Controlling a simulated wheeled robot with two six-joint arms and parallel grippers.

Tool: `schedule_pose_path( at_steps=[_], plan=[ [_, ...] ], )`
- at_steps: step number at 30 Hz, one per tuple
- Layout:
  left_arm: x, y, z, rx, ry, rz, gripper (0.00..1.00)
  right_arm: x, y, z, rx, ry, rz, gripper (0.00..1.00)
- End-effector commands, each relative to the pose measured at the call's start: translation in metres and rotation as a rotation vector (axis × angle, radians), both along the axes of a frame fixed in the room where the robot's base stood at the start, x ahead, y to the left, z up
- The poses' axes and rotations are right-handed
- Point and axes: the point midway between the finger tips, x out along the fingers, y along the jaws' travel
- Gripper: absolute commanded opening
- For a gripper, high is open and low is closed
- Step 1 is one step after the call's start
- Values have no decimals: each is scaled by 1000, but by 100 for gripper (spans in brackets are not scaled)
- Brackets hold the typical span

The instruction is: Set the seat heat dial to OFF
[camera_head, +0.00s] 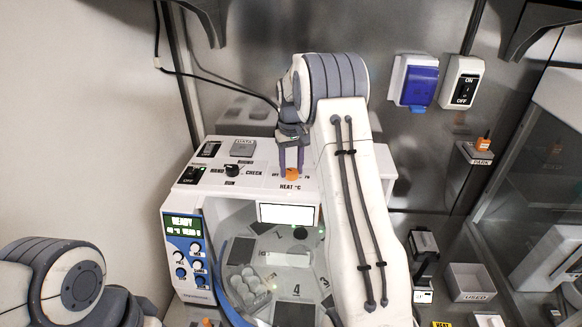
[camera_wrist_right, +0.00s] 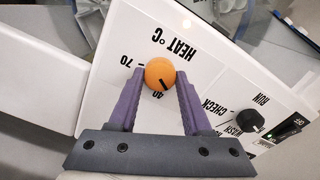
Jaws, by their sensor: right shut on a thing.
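The seat heat dial is an orange round knob (camera_head: 292,174) on the white top panel of the machine, above the label HEAT °C. It also shows in the right wrist view (camera_wrist_right: 158,72), with a short black pointer line near the 40 mark; 70 is printed to its left there. My right gripper (camera_head: 291,167) reaches down onto the knob. In the right wrist view its two purple fingers (camera_wrist_right: 160,78) stand on either side of the knob, shut on it. The OFF mark is hard to read in both views. My left gripper is out of view; only part of my left arm shows.
A black RUN/CHECK knob (camera_head: 232,170) and a black switch (camera_head: 190,174) share the panel. Below are a green display (camera_head: 184,227) and blue-and-white knobs. A blue-covered box (camera_head: 416,84) and an ON/OFF switch (camera_head: 462,82) are on the back wall.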

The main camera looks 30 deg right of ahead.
Motion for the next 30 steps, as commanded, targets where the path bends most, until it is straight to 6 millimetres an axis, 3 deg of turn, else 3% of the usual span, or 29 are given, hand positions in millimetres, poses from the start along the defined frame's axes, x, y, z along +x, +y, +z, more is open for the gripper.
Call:
schedule_pose_path(
  at_steps=[12,30],
  plan=[
    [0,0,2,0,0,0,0,3,0,2,-3,-11,255,0],
    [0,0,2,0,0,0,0,4,0,3,-5,-13,319,0]
  ],
)
